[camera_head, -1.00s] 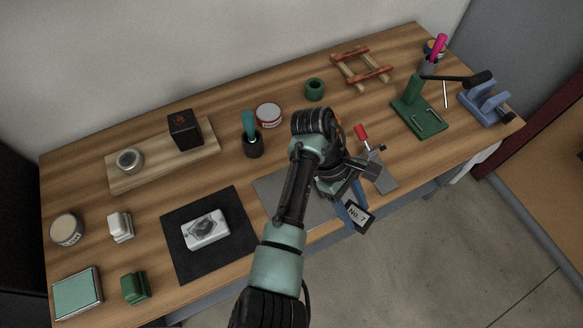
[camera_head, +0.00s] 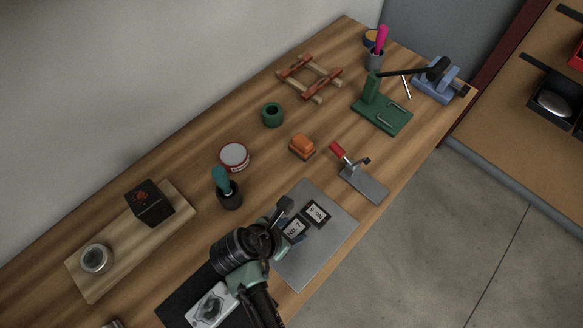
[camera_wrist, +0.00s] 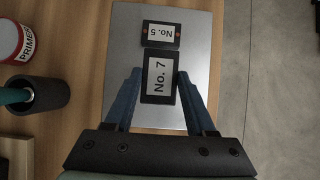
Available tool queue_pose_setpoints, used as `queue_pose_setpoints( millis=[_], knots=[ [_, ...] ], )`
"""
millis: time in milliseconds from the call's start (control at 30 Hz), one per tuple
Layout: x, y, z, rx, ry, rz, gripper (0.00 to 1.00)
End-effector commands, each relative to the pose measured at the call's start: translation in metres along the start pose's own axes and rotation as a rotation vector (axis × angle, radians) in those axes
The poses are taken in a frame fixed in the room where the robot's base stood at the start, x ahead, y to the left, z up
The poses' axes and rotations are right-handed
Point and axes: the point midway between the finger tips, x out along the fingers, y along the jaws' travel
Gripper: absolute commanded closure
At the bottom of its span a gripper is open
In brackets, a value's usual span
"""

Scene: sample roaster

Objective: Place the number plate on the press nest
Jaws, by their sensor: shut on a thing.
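My gripper (camera_head: 292,230) is shut on the black-framed No. 7 plate (camera_head: 295,229), which has a white face. In the wrist view, blue fingers lie along both sides of the No. 7 plate (camera_wrist: 159,78). It is over the grey sheet (camera_head: 325,238); I cannot tell its height. A smaller No. 5 plate (camera_head: 316,212) with orange spots at its ends lies on the sheet, just beyond the held plate. A green press-like stand (camera_head: 385,117) with a black lever stands at the back right, away from my gripper. I cannot tell which part is the press nest.
A red-handled clamp (camera_head: 362,184) stands right of the sheet, near the bench edge. An orange block (camera_head: 302,145), a primer tin (camera_head: 234,156) and a dark cup (camera_head: 230,195) stand behind. A blue fixture (camera_head: 434,84) is at the far right.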

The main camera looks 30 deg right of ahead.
Motion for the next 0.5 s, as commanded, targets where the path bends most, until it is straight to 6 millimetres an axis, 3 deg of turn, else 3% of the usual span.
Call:
queue_pose_setpoints(
  millis=[500],
  knots=[
    [0.052, 0.001, -0.033, 0.003, -0.002, 0.0, 1.0]
  ],
)
